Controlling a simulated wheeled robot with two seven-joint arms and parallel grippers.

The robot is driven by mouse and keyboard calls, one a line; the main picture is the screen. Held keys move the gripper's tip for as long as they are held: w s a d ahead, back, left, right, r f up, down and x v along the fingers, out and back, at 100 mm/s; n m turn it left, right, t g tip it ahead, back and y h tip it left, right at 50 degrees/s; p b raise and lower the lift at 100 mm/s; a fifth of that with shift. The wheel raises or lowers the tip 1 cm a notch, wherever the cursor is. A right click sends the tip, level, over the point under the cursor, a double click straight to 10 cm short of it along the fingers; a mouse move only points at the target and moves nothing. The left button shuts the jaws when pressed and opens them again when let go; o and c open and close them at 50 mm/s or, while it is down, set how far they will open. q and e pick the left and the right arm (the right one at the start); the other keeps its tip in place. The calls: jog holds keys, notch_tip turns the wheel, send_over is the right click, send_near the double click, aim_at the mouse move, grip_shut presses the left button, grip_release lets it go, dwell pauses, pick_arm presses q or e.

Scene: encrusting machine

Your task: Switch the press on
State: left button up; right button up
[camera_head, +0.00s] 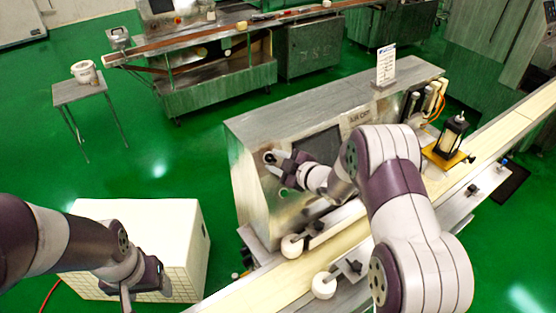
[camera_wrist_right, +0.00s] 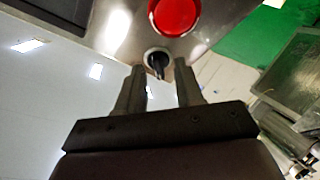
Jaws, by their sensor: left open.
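The press is a steel cabinet (camera_head: 250,185) with a dark screen (camera_head: 317,147) on its sloped front, beside the conveyor. In the right wrist view a red round button (camera_wrist_right: 175,14) sits on the steel panel, with a small black knob switch (camera_wrist_right: 157,62) in a ring next to it. My right gripper (camera_head: 273,159) is at the left part of the panel in the head view. In the wrist view its two fingers (camera_wrist_right: 160,70) are apart, one on either side of the knob, with visible gaps. My left gripper (camera_head: 128,297) hangs low at the left, open and empty.
A white box (camera_head: 190,225) stands on the green floor beside my left gripper. A small table (camera_head: 80,90) with a white pot is at the far left.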

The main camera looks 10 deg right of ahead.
jog(key=shift+w+f, duration=0.15)
jog(key=shift+w, duration=0.1)
jog(key=shift+w+f, duration=0.1)
jog(key=shift+w, duration=0.15)
grip_shut()
pick_arm(q)
jog(key=shift+w+f, duration=0.15)
jog(key=shift+w, duration=0.35)
